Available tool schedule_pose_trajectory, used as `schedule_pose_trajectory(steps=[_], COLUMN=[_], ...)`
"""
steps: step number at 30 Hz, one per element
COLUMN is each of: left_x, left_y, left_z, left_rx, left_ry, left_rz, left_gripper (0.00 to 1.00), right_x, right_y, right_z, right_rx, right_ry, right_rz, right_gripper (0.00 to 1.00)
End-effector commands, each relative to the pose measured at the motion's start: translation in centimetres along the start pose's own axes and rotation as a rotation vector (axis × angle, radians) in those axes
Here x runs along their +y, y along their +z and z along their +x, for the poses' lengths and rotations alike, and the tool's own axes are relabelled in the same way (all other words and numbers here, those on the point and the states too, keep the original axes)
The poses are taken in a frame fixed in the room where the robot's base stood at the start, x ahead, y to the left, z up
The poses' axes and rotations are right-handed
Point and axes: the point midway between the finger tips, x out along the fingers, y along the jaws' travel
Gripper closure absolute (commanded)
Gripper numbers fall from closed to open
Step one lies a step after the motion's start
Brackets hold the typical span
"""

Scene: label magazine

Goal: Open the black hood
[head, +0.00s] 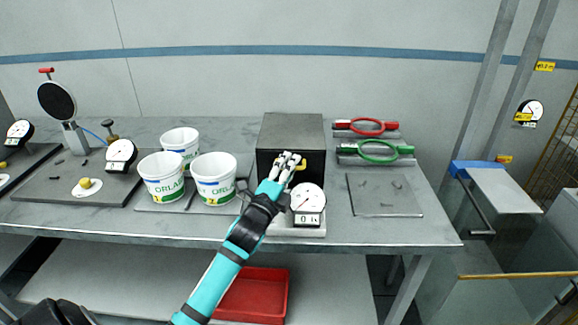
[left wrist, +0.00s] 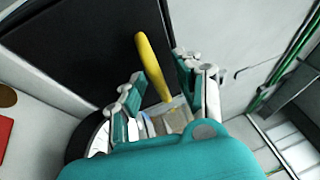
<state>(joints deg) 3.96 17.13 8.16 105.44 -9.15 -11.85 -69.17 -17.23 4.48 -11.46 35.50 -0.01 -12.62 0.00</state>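The black hood (head: 292,133) is a dark box standing on the bench, and it looks closed. Its yellow handle (left wrist: 152,65) sticks out from the dark hood face (left wrist: 75,45) in the left wrist view. My left gripper (head: 285,165) is in front of the hood's front face, at the handle. In the left wrist view its two fingers (left wrist: 158,88) stand apart on either side of the handle, with a gap visible. In the head view the fingers hide most of the handle. My right gripper is not in view.
A dial gauge (head: 308,198) stands right beside my left gripper. White tubs (head: 215,178) stand to the left. Red (head: 367,127) and green (head: 376,151) ring tools lie to the right, behind a flat plate (head: 384,196). A red crate (head: 252,296) sits below.

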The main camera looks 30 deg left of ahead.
Motion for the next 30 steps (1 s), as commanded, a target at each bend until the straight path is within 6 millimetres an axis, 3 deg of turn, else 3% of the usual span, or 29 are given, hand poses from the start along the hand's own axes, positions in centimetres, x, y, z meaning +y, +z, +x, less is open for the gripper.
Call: schedule_pose_trajectory(steps=[8, 16, 30], left_x=[0.04, 0.04, 0.11], left_y=[0.01, 0.02, 0.02], left_z=[0.09, 0.07, 0.07], left_rx=[0.0, 0.0, -0.001], left_ry=[0.001, 0.001, 0.004], left_rz=[0.0, 0.0, 0.001], left_gripper=[0.67, 1.0, 1.0], right_x=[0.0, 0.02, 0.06], right_y=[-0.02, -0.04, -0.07], right_z=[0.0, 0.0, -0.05], right_rx=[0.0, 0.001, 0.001], right_ry=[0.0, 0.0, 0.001], right_rz=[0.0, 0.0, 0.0], right_gripper=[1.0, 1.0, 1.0])
